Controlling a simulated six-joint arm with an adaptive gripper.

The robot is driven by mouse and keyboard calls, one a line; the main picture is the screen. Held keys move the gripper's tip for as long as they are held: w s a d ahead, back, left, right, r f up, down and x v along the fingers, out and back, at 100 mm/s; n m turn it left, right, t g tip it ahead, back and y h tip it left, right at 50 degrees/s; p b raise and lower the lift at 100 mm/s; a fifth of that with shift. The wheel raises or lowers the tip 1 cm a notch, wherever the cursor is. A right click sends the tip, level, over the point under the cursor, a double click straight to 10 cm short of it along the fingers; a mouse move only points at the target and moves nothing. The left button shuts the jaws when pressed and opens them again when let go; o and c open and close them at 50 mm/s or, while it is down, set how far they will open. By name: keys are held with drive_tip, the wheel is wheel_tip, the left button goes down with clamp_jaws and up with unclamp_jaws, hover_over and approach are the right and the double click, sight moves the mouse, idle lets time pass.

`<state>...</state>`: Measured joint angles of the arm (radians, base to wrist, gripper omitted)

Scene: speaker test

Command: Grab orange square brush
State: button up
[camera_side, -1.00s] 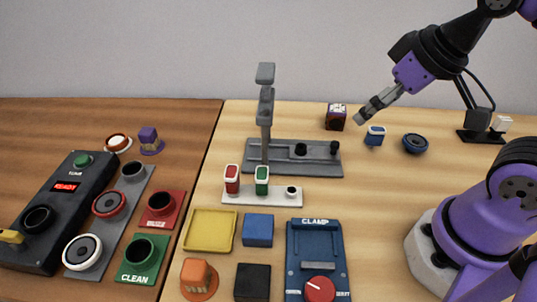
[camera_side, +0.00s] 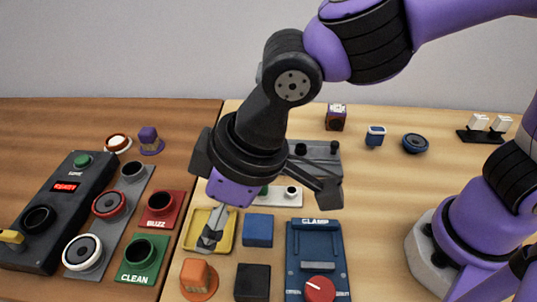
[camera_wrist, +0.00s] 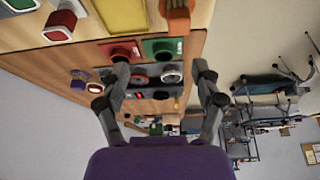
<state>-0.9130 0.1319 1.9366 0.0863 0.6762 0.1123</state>
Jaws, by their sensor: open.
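The orange square brush (camera_side: 196,275) stands on a round orange base at the front left of the light wooden table in the side view. In the wrist view the brush (camera_wrist: 178,20) shows at the top edge, partly cut off. My gripper (camera_side: 207,242) is above the yellow tray, up and slightly right of the brush, apart from it and tilted downward. In the wrist view its two fingers (camera_wrist: 163,72) are spread apart with nothing between them.
A yellow tray (camera_side: 188,238), a blue block (camera_side: 258,230) and a black block (camera_side: 252,282) lie near the brush. A blue clamp fixture (camera_side: 315,245) stands to the right. Green CLEAN (camera_side: 135,273) and red BUZZ (camera_side: 155,221) holders stand to the left.

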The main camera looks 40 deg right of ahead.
sight(193, 269)
drive_tip(key=shift+n, duration=0.3)
drive_tip(key=shift+w+a+f, duration=0.2)
drive_tip(key=shift+a+f, duration=0.6)
drive_tip(key=shift+f, duration=1)
drive_tip(key=shift+w+a+f, duration=0.2)
drive_tip(key=shift+a+f, duration=0.65)
drive_tip(key=shift+f, duration=0.9)
drive_tip(key=shift+w+a+f, duration=0.2)
drive_tip(key=shift+a+f, duration=0.6)
drive_tip(key=shift+f, duration=1)
clamp_jaws()
